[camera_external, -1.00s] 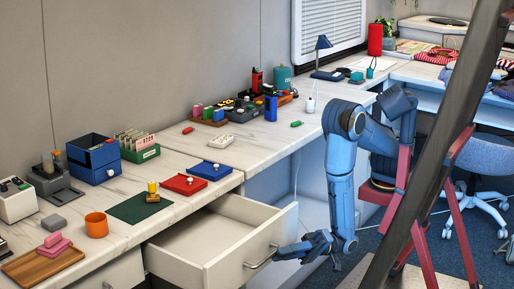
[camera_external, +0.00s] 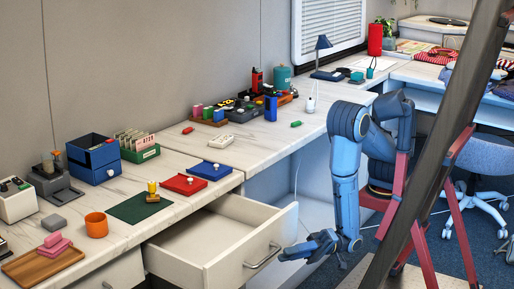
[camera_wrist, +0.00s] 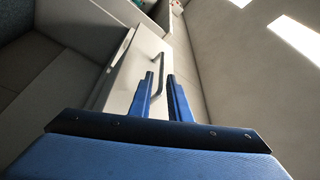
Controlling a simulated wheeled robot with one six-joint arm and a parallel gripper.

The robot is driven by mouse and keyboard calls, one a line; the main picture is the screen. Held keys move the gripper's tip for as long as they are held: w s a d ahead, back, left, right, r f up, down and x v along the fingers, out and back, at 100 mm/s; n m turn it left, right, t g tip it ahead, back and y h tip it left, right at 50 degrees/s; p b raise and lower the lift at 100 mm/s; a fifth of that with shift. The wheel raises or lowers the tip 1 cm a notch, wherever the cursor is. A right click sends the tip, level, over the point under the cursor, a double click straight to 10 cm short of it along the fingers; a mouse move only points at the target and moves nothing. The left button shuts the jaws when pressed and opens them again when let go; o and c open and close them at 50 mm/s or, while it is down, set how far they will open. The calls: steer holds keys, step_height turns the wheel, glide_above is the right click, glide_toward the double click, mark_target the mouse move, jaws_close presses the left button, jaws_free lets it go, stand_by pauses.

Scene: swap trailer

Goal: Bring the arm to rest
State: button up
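My blue arm hangs down in front of the counter in the external view, with my gripper (camera_external: 296,252) low beside the open drawer (camera_external: 220,240).
The counter (camera_external: 225,155) holds a blue box (camera_external: 93,158), a green card box (camera_external: 139,148), an orange cup (camera_external: 96,225), a wooden tray (camera_external: 42,265) and red and blue pads. A blue chair (camera_external: 487,155) stands at right. A dark diagonal post (camera_external: 440,150) crosses the foreground.

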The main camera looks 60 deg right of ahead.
steer(key=w+a+r+t+h+p, duration=0.1)
steer(key=w+a+r+h+p, duration=0.15)
steer(key=r+p, duration=0.8)
steer(key=w+a+r+t+h+p, duration=0.1)
steer(key=w+r+h+p, duration=0.15)
steer(key=r+p, duration=0.8)
steer(key=w+d+m+t+h+p, duration=0.1)
steer(key=w+d+h+p, duration=0.2)
steer(key=w+d, duration=0.4)
steer(key=w+d+m+h+p, duration=0.1)
steer(key=w+d+h+p, duration=0.3)
steer(key=w, duration=0.6)
steer(key=w+d+g+h, duration=0.2)
steer(key=d, duration=1)
steer(key=w+d+g+h, duration=0.1)
steer(key=w+d+h, duration=0.15)
steer(key=d, duration=0.95)
steer(key=s+d+r+g+h, duration=0.1)
steer(key=s+d+r+g, duration=0.1)
steer(key=s+d, duration=0.4)
steer(key=s+d+r+g+h+p, duration=0.1)
steer(key=s+d+g, duration=0.3)
steer(key=d, duration=0.9)
steer(key=s+r, duration=0.1)
steer(key=s, duration=0.2)
steer(key=shift+r+h, duration=0.35)
steer(key=shift+r, duration=0.05)
